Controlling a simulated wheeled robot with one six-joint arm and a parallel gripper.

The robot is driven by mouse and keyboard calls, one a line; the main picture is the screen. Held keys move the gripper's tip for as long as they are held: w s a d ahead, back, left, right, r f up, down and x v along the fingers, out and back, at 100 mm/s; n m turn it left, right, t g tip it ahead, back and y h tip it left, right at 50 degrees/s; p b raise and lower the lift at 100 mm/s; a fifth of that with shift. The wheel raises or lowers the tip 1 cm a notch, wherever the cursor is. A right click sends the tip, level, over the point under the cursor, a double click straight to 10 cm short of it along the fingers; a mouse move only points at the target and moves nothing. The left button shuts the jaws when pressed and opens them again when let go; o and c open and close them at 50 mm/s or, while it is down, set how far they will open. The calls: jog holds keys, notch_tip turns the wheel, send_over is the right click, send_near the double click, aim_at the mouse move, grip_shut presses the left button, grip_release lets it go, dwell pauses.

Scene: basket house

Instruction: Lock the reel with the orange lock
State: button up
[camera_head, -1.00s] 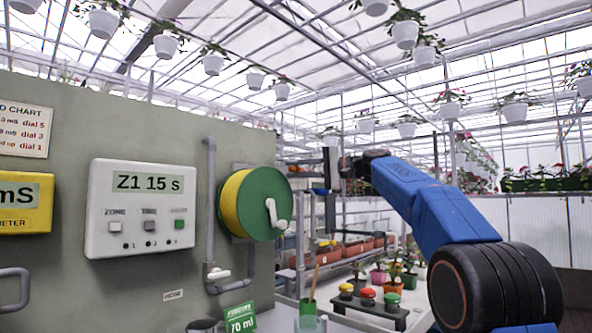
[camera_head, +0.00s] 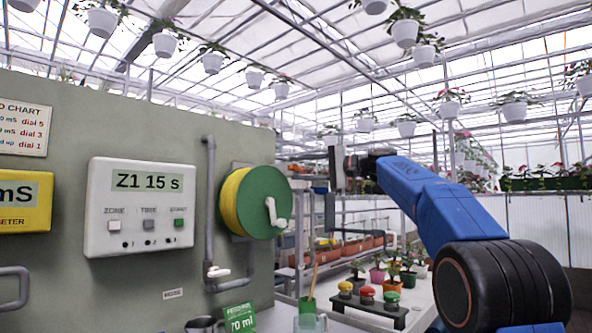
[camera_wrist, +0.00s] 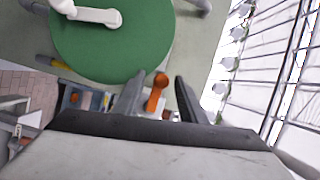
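The reel (camera_head: 266,203) is a green disc with a yellow hose wound behind it and a white crank on its face, mounted on the grey-green wall panel. In the wrist view the green disc (camera_wrist: 110,45) fills the upper left. In the head view my gripper (camera_head: 314,187) is right of the reel.
A white controller (camera_head: 140,207) reading "Z1 15 s" is on the panel left of the reel. A grey pipe (camera_head: 209,200) runs between them. Below right, a dark stand (camera_head: 367,309) holds several coloured buttons. Potted plants and racks stand behind.

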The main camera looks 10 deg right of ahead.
jog(key=v, duration=1.5)
jog(key=shift+d, duration=0.3)
jog(key=shift+s, duration=0.15)
jog(key=s+a+f+g+h, duration=0.15)
jog(key=s+a+f, duration=0.3)
jog(key=f, duration=0.45)
jog(key=s+a+f+h, duration=0.3)
jog(key=s+f, duration=0.3)
jog(key=f, duration=0.2)
jog(key=s+a+f+g+h, duration=0.1)
jog(key=s+a+f+h, duration=0.3)
jog(key=f, duration=0.5)
jog(key=s+d+f+n+g+h, duration=0.1)
jog(key=s+d+f+n+h, duration=0.1)
jog(key=s+f, duration=1.2)
jog(key=s+d+f+n+g+h, duration=0.1)
jog(key=s+d+f+h, duration=0.3)
jog(key=s+f, duration=1)
notch_tip(320, 180, down, 6)
jog(key=shift+d+r+n+h, duration=0.2)
jog(key=shift+n+h, duration=0.15)
jog(key=shift+n, duration=0.25)
